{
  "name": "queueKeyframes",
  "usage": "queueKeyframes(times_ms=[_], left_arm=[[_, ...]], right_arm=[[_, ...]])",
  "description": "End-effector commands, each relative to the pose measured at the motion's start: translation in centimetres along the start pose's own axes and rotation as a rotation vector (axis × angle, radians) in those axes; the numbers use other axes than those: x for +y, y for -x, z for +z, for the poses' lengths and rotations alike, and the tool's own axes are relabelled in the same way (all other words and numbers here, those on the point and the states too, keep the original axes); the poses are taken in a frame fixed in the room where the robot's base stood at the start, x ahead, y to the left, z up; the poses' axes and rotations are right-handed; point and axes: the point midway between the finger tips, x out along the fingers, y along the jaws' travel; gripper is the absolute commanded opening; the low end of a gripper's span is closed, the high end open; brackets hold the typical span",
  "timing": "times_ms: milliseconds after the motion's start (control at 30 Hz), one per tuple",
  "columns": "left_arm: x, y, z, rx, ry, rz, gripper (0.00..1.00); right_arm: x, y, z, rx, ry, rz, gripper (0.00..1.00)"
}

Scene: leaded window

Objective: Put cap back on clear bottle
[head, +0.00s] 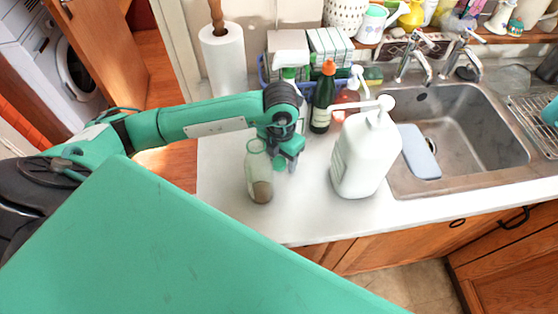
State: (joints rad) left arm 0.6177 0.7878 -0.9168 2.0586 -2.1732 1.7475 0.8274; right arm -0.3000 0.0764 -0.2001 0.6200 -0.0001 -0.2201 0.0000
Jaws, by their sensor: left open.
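The clear bottle (259,172) stands upright on the white counter, left of the large white pump bottle. It is greenish glass with something brown in its lower part, and no cap shows on its top. My left gripper (286,158) points down just right of the clear bottle's neck, with its jaws open. A small green round piece (280,163) shows at the fingertips. I cannot tell whether it is the cap or part of the gripper. My right gripper is not in view.
A large white pump bottle (366,152) stands close on the right, beside the metal sink (470,140). A dark green bottle with an orange cap (323,98), a soap bottle (346,98) and a paper towel roll (224,62) stand behind. The counter's front is clear.

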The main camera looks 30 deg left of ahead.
Motion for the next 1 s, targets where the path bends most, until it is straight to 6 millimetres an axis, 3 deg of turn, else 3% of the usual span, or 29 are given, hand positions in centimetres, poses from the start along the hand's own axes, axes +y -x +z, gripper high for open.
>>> queueKeyframes(times_ms=[33,267,733,1000], left_arm=[[0.0,0.0,0.0,0.000,0.000,0.000,0.60],[0.0,0.0,0.0,0.000,0.000,0.000,0.14],[0.0,0.6,0.1,-0.003,0.000,-0.001,0.13],[0.0,4.2,0.2,-0.005,-0.001,-0.001,0.13]], right_arm=[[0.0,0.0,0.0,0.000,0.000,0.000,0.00],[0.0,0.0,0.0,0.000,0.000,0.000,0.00],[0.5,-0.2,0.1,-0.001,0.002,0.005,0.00],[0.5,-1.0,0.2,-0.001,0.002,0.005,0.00]])
